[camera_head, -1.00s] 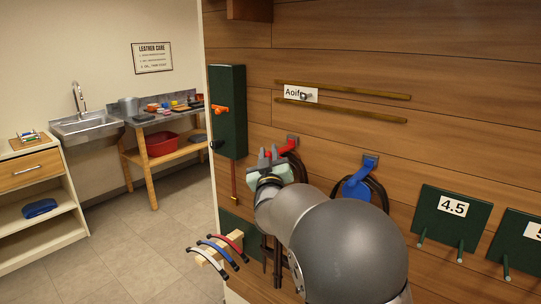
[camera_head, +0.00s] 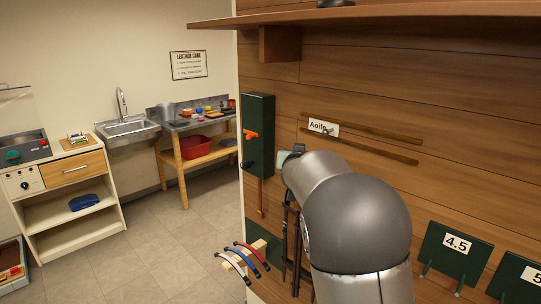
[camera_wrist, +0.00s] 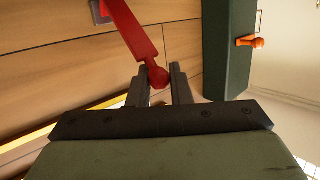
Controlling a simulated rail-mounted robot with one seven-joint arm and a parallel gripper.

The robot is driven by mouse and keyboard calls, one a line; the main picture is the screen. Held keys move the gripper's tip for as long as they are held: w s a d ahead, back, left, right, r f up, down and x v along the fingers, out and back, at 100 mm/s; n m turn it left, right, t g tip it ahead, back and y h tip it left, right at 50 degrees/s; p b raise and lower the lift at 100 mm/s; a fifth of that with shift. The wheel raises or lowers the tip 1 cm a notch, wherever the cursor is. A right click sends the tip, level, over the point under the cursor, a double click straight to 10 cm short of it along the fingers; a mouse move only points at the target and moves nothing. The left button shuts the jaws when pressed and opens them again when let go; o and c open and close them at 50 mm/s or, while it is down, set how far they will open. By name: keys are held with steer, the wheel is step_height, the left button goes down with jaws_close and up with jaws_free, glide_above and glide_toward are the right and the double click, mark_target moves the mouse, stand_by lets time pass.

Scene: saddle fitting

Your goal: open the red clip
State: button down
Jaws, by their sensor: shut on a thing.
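The red clip's lever (camera_wrist: 132,30) crosses the upper middle of the wrist view, with its round end between my fingers. My gripper (camera_wrist: 160,76) is shut on that red round end. A grey bracket (camera_wrist: 100,10) on the wooden wall stands by the lever's upper part. In the head view my own arm hides the red clip and my fingertips. Whether the clip's far end is latched or free cannot be seen.
A dark green wall box (camera_head: 258,135) with an orange handle (camera_head: 251,134) is close to the left of my arm. Wooden rails (camera_head: 370,143) run above. Saddle racks with curved coloured bars (camera_head: 247,260) jut out lower left. Green numbered plates (camera_head: 450,246) hang right.

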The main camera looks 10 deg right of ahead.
steer(key=shift+w+d+r, duration=0.3)
steer(key=shift+d+r, duration=0.2)
steer(key=shift+w+d+r, duration=0.3)
steer(key=shift+d+r, duration=0.2)
steer(key=shift+d, duration=0.1)
steer(key=c, duration=1.4)
jaws_free()
steer(key=shift+d, duration=0.1)
steer(key=shift+o, duration=0.2)
steer(key=shift+s+a, duration=0.15)
steer(key=shift+a, duration=0.1)
steer(key=p+v, duration=0.1)
steer(key=v, duration=1.6)
